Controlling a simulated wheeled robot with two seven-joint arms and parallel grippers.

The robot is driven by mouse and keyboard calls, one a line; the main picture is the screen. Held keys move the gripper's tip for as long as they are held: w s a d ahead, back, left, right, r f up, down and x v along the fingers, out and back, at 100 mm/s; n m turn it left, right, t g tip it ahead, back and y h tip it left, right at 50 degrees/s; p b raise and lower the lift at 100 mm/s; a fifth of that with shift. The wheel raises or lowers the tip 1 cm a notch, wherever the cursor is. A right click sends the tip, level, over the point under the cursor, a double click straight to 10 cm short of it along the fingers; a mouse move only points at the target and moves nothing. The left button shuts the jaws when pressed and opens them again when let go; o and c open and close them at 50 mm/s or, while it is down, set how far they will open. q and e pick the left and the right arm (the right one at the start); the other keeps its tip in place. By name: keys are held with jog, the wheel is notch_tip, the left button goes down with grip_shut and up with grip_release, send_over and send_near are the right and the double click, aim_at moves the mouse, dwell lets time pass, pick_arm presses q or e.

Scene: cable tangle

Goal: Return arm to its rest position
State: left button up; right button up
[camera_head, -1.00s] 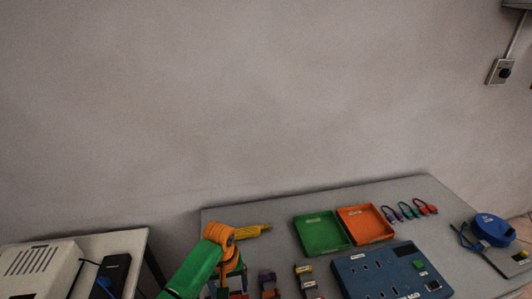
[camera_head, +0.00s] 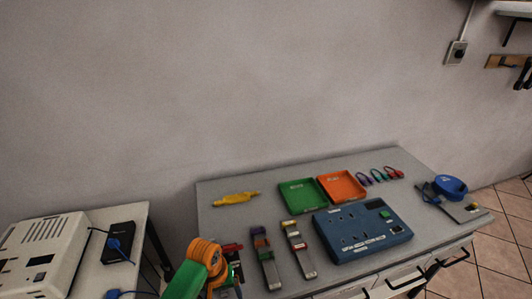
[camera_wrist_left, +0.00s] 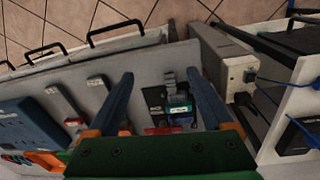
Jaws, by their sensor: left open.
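My left arm (camera_head: 188,281), green with an orange wrist, comes in at the bottom of the head view, at the left front of the grey table (camera_head: 222,215). In the left wrist view my left gripper (camera_wrist_left: 160,82) has its two blue fingers wide apart. Nothing is held between them. Beyond and below the fingers lie a black labelled box (camera_wrist_left: 155,97), a green-topped piece (camera_wrist_left: 179,106) and a red piece (camera_wrist_left: 163,130). In the head view the wrist mostly hides the fingers. My right gripper is in neither view.
Two slotted strips (camera_head: 264,258) (camera_head: 299,249), a blue socket panel (camera_head: 362,232), green (camera_head: 303,197) and orange (camera_head: 341,187) trays and a yellow tool (camera_head: 236,198) lie on the table. A side table at left holds a white box (camera_head: 40,255) and a black adapter (camera_head: 118,243).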

pick_arm(q)
jog(key=s+a+r+m+t, duration=0.2)
jog(key=s+a, duration=0.1)
jog(key=s, duration=0.5)
jog(key=s+a+r+m+t, duration=0.1)
jog(key=s+a+m, duration=0.15)
jog(key=s, duration=0.65)
jog(key=s+f+g+b, duration=0.1)
jog(key=s+f+b, duration=0.25)
jog(key=f, duration=1.75)
jog(key=s+a+f+g+b, duration=0.1)
jog(key=s+a+f+b, duration=0.1)
jog(key=s+f, duration=0.9)
jog(key=shift+a+y, duration=0.25)
jog(key=shift+y, duration=0.05)
